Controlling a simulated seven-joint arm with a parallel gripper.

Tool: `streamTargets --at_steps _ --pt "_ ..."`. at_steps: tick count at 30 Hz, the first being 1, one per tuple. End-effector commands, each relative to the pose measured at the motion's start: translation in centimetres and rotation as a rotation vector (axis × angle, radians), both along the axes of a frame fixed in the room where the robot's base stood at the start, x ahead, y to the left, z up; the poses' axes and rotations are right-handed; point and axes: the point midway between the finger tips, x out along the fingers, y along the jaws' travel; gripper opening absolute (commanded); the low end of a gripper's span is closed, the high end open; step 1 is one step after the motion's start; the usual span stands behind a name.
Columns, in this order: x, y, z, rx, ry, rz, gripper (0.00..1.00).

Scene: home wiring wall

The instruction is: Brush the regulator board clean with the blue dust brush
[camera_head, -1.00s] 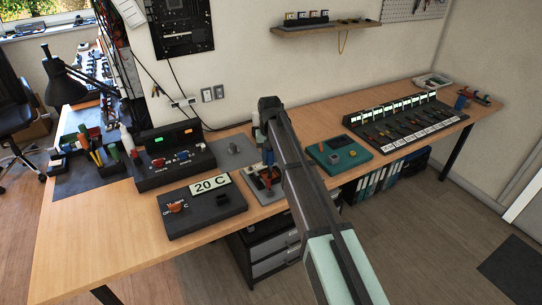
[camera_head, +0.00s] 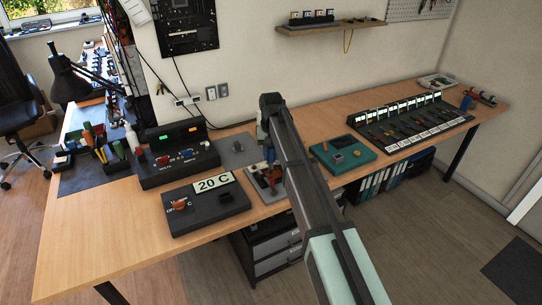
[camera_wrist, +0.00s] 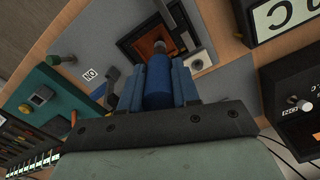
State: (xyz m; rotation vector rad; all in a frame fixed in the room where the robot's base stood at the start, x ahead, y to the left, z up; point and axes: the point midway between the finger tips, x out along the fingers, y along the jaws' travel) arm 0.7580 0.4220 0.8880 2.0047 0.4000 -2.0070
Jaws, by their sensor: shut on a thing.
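My gripper (camera_wrist: 158,88) is shut on the blue dust brush (camera_wrist: 157,80), whose blue cylinder stands between the two blue fingers. The brush's grey tip points at a dark-framed opening with an orange-brown inside, on the grey regulator board (camera_wrist: 205,25). I cannot tell whether the tip touches it. In the head view the board (camera_head: 254,184) lies near the front edge of the bench, partly covered by my arm. The blue of the brush or fingers (camera_head: 270,156) shows small above it.
A black box with a "20 C" sign (camera_head: 207,205) stands left of the board. A teal box (camera_head: 342,155) stands to its right. A dark console (camera_head: 178,158) and a grey plate (camera_head: 238,150) are behind. A long labelled rack (camera_head: 410,122) is farther right. Bare bench lies at front left.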

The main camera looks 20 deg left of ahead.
Motion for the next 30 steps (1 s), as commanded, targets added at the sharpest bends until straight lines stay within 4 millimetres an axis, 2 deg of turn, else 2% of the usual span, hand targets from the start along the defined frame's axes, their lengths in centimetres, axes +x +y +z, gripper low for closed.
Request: streamTargets --at_steps 30 --pt "0.1 0.0 6.6 0.0 -0.002 0.0 0.0"
